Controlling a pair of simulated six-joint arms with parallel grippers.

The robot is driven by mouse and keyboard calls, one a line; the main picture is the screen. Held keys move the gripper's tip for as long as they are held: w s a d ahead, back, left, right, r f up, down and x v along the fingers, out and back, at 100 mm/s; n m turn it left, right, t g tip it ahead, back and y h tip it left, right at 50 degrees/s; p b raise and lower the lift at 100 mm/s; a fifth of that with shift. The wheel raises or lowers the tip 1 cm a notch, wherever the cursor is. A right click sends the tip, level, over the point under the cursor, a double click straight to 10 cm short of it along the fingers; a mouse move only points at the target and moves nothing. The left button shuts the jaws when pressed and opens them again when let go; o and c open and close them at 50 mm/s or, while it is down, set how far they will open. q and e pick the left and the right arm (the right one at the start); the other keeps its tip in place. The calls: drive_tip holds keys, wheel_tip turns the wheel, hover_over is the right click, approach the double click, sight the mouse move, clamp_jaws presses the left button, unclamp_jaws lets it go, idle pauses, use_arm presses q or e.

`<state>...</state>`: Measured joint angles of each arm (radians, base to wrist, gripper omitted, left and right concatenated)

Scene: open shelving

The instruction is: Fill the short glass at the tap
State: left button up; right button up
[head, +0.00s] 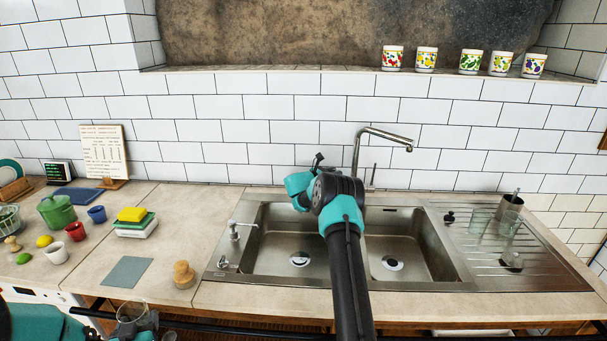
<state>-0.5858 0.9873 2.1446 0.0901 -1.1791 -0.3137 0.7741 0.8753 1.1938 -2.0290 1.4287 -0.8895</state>
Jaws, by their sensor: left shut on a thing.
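A clear short glass (131,311) is at the bottom left, in front of the counter edge. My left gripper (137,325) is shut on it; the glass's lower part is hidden. The metal tap (384,133) rises behind the sink, its spout reaching right over the right basin (405,262). A thin upright lever (374,174) stands beside its post. My right arm reaches over the sink divider, with its gripper (318,160) near the back edge, left of the tap. Its fingers are mostly hidden by the wrist, so its opening does not show.
Clear glasses (480,218) and a dark cup (511,202) stand on the drainboard at right. A soap pump (235,231) and a wooden brush (184,274) are left of the sink. Sponges, bowls and a green pot (57,212) occupy the left counter. The left basin (290,235) is empty.

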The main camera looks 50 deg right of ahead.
clamp_jaws()
